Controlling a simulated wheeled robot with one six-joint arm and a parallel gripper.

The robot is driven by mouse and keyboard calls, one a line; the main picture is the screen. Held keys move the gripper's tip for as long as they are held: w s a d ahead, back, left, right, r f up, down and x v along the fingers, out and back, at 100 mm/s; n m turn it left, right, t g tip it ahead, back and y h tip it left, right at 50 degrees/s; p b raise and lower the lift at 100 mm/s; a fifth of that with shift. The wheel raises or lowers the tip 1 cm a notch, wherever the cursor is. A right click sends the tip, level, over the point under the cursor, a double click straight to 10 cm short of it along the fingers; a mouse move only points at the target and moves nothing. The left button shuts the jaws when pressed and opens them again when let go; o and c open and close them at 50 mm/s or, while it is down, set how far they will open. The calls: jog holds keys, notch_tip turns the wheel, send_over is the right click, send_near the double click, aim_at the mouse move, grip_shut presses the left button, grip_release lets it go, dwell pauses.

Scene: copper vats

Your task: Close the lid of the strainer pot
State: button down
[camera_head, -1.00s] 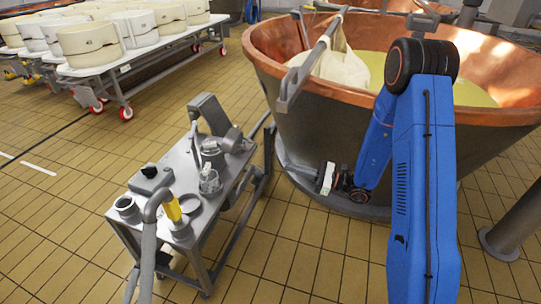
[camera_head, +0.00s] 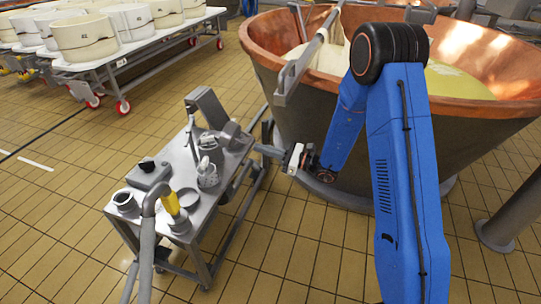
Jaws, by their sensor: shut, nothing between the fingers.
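A small grey metal pot (camera_head: 209,149) stands on the steel cart among other small items. It looks like the strainer pot, but it is too small to be sure. A thin upright piece beside its left side may be its raised lid; I cannot tell whether it is joined to the pot. My gripper (camera_head: 258,149) is shut and empty. It points left from its white mount, just off the cart's right edge, to the right of the pot and apart from it.
The steel cart (camera_head: 222,178) also carries a clear jar (camera_head: 207,177), a grey box (camera_head: 147,174), a small cup (camera_head: 125,202) and a yellow-handled hose. A tilted grey panel (camera_head: 206,108) stands at its back. The copper vat (camera_head: 262,50) is close behind my arm.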

aim_at(239, 130)
jog(key=shift+w+a+r, duration=0.1)
jog(key=shift+a+r, duration=0.3)
jog(key=shift+r, duration=0.1)
jog(key=shift+r+h, duration=0.3)
jog(key=shift+r, duration=0.15)
jog(key=shift+a+r+h, duration=0.1)
jog(key=shift+r+h, duration=0.2)
jog(key=shift+r, duration=0.1)
jog(key=shift+w+a+r+g+h, duration=0.2)
jog(key=shift+a+r+h, duration=0.3)
jog(key=shift+r, duration=0.45)
jog(key=shift+w+a+r+g+h, duration=0.15)
jog(key=shift+a+r+g+h, duration=0.2)
jog(key=shift+r+h, duration=0.45)
jog(key=shift+w+a+r+g+h, duration=0.15)
jog(key=shift+a+r+g+h, duration=0.2)
jog(key=shift+r, duration=0.75)
